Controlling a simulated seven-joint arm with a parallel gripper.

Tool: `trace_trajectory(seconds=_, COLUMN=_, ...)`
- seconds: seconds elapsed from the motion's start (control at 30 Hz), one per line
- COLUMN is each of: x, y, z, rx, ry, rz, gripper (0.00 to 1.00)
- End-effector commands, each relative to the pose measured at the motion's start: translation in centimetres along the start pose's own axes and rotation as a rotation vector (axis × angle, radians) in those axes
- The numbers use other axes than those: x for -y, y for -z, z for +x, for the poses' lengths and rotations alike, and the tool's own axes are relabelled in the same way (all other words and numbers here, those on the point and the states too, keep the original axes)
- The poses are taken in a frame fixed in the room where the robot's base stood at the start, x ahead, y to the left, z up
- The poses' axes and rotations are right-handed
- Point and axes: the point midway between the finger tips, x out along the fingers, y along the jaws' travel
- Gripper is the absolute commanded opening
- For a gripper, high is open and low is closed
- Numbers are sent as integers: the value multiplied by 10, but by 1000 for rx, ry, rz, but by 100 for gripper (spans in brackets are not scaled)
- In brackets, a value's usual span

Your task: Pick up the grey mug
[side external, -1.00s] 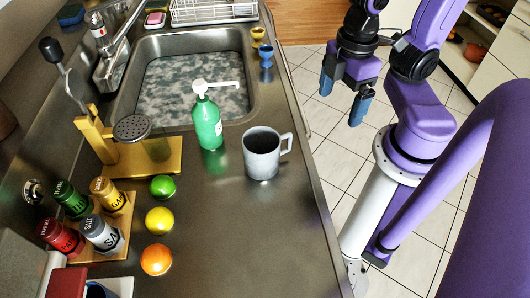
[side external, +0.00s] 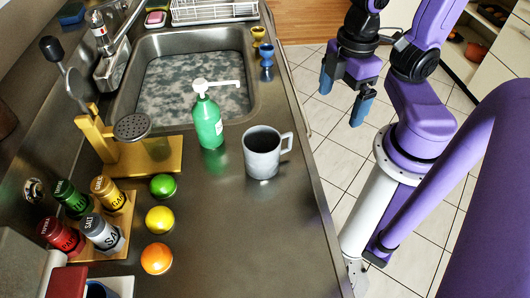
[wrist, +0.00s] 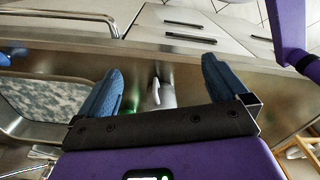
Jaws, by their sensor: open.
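The grey mug (side external: 262,158) stands upright on the steel counter near its right edge, with its handle pointing right. In the wrist view part of the mug (wrist: 163,95) shows between my fingers, mostly hidden behind the gripper body. My gripper (side external: 342,98) hangs to the right of the counter, over the tiled floor, away from the mug. Its blue fingers are spread apart and empty. In the wrist view my gripper (wrist: 163,85) shows both fingers wide apart.
A green pump bottle (side external: 208,122) stands just left of the mug. A lime (side external: 162,187), a lemon (side external: 159,220) and an orange (side external: 156,259) lie further left. The sink (side external: 195,80) is behind. Two egg cups (side external: 266,56) stand by the sink's right edge.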

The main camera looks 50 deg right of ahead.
Motion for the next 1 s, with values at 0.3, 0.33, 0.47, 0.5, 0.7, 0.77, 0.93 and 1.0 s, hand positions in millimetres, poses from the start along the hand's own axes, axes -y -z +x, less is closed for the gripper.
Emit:
trace_trajectory(seconds=0.3, x=-23, y=2, z=6, rx=70, ry=24, rz=168, gripper=100)
trace_trajectory(seconds=0.33, x=-27, y=2, z=7, rx=84, ry=29, rz=199, gripper=100)
trace_trajectory(seconds=0.47, x=-42, y=1, z=11, rx=139, ry=58, rz=336, gripper=100)
trace_trajectory(seconds=0.5, x=-46, y=1, z=12, rx=154, ry=68, rz=377, gripper=100)
trace_trajectory(seconds=0.7, x=-64, y=0, z=17, rx=231, ry=126, rz=585, gripper=100)
trace_trajectory(seconds=0.77, x=-69, y=0, z=18, rx=253, ry=146, rz=646, gripper=100)
trace_trajectory(seconds=0.93, x=-80, y=-2, z=21, rx=311, ry=210, rz=820, gripper=100)
trace_trajectory(seconds=1.0, x=-83, y=-2, z=22, rx=332, ry=239, rz=891, gripper=100)
